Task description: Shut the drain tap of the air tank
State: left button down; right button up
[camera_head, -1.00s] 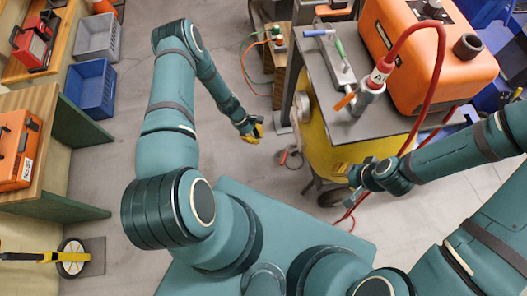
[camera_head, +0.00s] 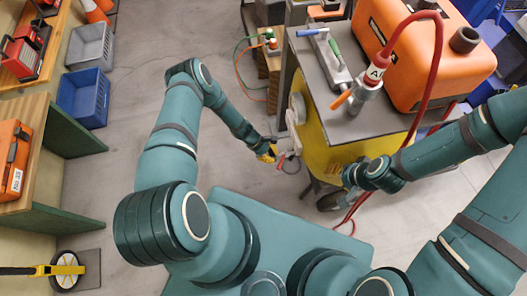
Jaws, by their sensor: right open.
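The yellow air tank (camera_head: 320,153) sits under a grey cart top. A small red handle-like part (camera_head: 282,161) shows low at the tank's left end, with a dark loop beside it; it may be the drain tap, but it is too small to tell its position. My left gripper (camera_head: 268,153), with yellow fingertips, is just left of this red part. I cannot tell whether they touch or whether its jaws are apart. My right gripper (camera_head: 347,176) is open and empty in front of the tank's lower right side, near a red hose.
The cart top (camera_head: 325,85) carries a valve block (camera_head: 328,58) with blue and green levers, a fitting with an orange lever (camera_head: 341,100), and an orange machine (camera_head: 425,55). A red hose (camera_head: 437,75) hangs down right.

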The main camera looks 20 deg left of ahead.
aim_at(281, 163)
pick_arm(q)
jog(key=shift+d+f, duration=0.1)
jog(key=shift+d, duration=0.45)
jog(key=shift+n, duration=0.3)
jog(key=shift+s+d+n+t+p, duration=0.1)
jog(key=shift+n+t+p, duration=0.25)
jog(key=shift+n+t, duration=0.05)
jog(key=shift+s+d+n+t, duration=0.1)
jog(key=shift+n+t, duration=0.3)
jog(key=shift+n, duration=0.1)
jog(key=shift+s+d+n+p, duration=0.15)
jog(key=shift+d+p, duration=0.1)
jog(key=shift+d, duration=0.5)
jog(key=shift+s+d+n+p, duration=0.15)
jog(key=shift+d+p, duration=0.1)
jog(key=shift+d, duration=0.5)
jog(key=shift+d+t, duration=0.25)
jog(key=shift+t, duration=0.05)
